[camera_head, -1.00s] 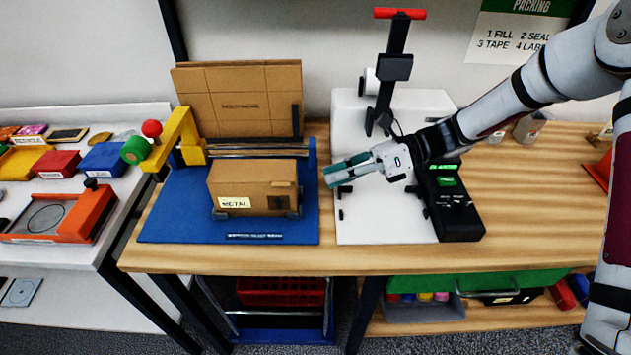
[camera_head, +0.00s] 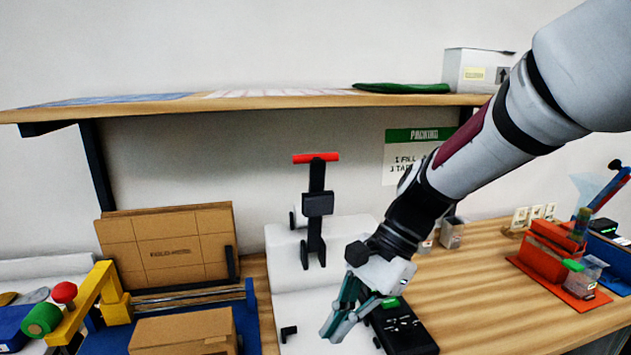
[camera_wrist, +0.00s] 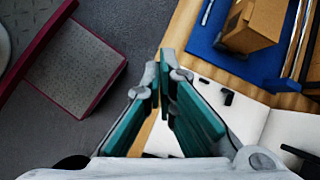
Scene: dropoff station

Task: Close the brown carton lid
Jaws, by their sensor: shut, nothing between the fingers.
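The brown carton (camera_head: 185,335) sits at the bottom edge of the head view on a blue base, its lower part cut off. Its top looks flat, but I cannot tell how the lid stands. The carton also shows at the top right of the wrist view (camera_wrist: 262,22). My gripper (camera_head: 334,334) is to the right of the carton, apart from it, pointing down near the white board. In the wrist view my gripper (camera_wrist: 162,75) has its teal fingers together and empty.
Brown flat cardboard panels (camera_head: 170,245) stand behind the carton. A yellow tape arm (camera_head: 90,300) is to its left. A black stand with a red handle (camera_head: 316,205) rises behind my gripper. A black device (camera_head: 405,330) lies to its right. A shelf (camera_head: 270,101) runs above.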

